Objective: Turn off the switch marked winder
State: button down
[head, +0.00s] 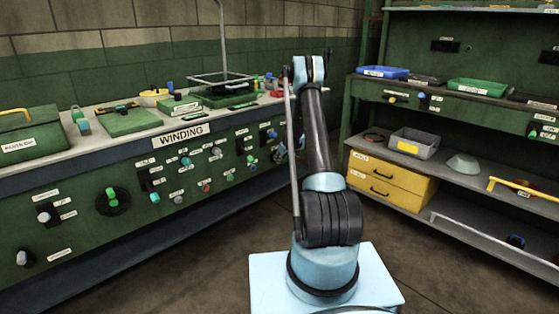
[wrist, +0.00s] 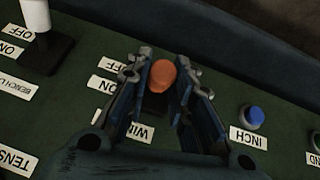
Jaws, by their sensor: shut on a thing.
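In the wrist view my gripper (wrist: 164,66) is shut on an orange-tipped switch handle (wrist: 161,76), with one finger on each side of it. Below it is a partly covered label (wrist: 139,131) that reads "WIN". An OFF label (wrist: 108,65) and an ON label (wrist: 103,85), partly covered, lie left of the handle. In the head view my arm hides most of this spot on the green WINDING panel (head: 130,231).
In the wrist view a white-handled switch (wrist: 37,15) on a black base stands at the left, with a BENCH label. A blue INCH button (wrist: 252,117) is at the right. In the head view a shelf with yellow drawers (head: 390,183) stands right of my arm.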

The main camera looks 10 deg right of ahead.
jog(key=f+t+y, duration=0.2)
jog(key=t, duration=0.1)
jog(key=shift+s+d, duration=0.2)
jog(key=shift+f+t+y, duration=0.45)
jog(key=shift+t+y, duration=0.35)
jog(key=shift+t, duration=0.2)
jog(key=shift+a, duration=0.1)
jog(key=c, duration=1.4)
grip_release()
jog(key=v, duration=1.1)
jog(key=shift+s, duration=0.4)
